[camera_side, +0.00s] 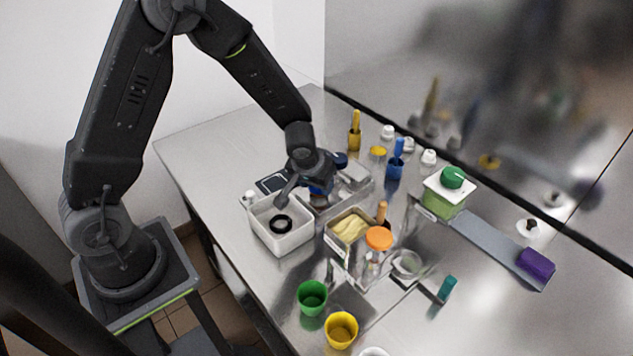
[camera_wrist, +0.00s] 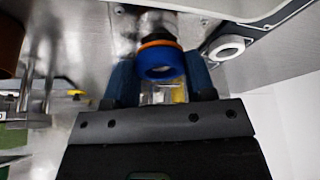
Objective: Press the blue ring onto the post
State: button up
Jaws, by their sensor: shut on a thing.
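My gripper (camera_wrist: 160,60) is shut on the blue ring (camera_wrist: 161,64), with one finger on each side of it. An orange rim shows just beyond the blue ring in the wrist view, and past that a grey rounded metallic part (camera_wrist: 158,22). I cannot tell whether that part is the post, or whether the ring touches it. In the side view my gripper (camera_side: 318,183) is low over the bench behind the white bin, and blue shows at its fingers. The arm's end hides most of the ring and what lies under it there.
A white bin (camera_side: 266,240) holding a black ring (camera_side: 281,224) stands in front of my gripper. Green (camera_side: 312,297) and yellow (camera_side: 341,330) cups stand nearer the front edge.

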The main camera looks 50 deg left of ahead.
jog(key=shift+f, duration=0.4)
dwell(0.3)
jog(key=o, duration=1.4)
jog(key=shift+r, duration=0.1)
jog(key=shift+r, duration=3.4)
